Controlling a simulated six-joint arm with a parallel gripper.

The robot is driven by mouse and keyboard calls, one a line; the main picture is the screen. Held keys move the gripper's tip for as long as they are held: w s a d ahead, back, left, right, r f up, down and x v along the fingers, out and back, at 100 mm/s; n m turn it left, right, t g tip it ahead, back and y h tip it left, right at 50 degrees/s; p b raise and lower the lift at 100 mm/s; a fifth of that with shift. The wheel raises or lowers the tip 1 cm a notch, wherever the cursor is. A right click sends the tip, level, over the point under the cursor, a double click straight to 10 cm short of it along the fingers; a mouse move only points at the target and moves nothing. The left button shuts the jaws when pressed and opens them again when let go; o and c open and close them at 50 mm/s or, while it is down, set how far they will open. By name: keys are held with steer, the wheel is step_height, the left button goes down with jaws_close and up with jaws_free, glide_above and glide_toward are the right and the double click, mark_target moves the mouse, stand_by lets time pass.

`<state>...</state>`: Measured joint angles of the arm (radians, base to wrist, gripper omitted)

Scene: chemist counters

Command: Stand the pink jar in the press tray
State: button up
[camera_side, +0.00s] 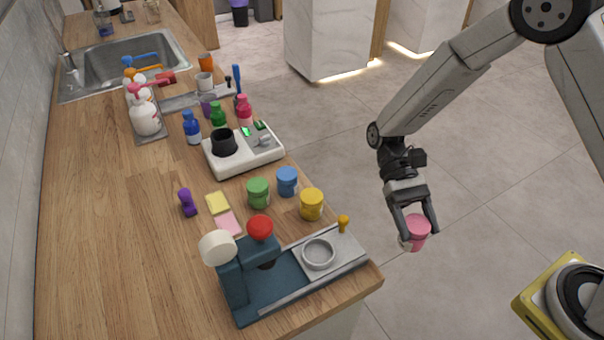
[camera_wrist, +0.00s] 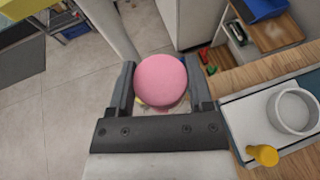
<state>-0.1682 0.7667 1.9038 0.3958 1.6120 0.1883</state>
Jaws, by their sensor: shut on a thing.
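My gripper (camera_side: 413,222) is shut on the pink jar (camera_side: 417,230) and holds it in the air over the floor, to the right of the counter's edge. In the wrist view the pink lid of the jar (camera_wrist: 161,80) sits between the two fingers of my gripper (camera_wrist: 160,85). The press tray appears to be the round grey ring (camera_side: 318,252) on the pale plate of the dark blue press (camera_side: 235,285). The ring looks empty, and it also shows at the right of the wrist view (camera_wrist: 293,112). The jar is apart from it.
A small yellow knob (camera_side: 343,224) stands beside the ring. Yellow (camera_side: 311,204), green (camera_side: 258,193) and blue (camera_side: 287,181) jars stand behind the press. A white device (camera_side: 240,160) with a black cup is farther back. The space between jar and counter is clear.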

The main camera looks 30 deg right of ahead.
steer(key=w+a+r+m+t+y, duration=0.2)
steer(key=a+m+t+y, duration=0.2)
steer(key=a+m+y, duration=0.4)
step_height(320, 180, up, 4)
steer(key=m+t+y, duration=0.2)
steer(key=m+t, duration=0.3)
steer(key=t, duration=0.2)
glide_above(318, 255)
steer(key=shift+r, duration=0.1)
steer(key=shift+f, duration=2.25)
steer(key=shift+f, duration=1.75)
steer(key=shift+f, duration=0.3)
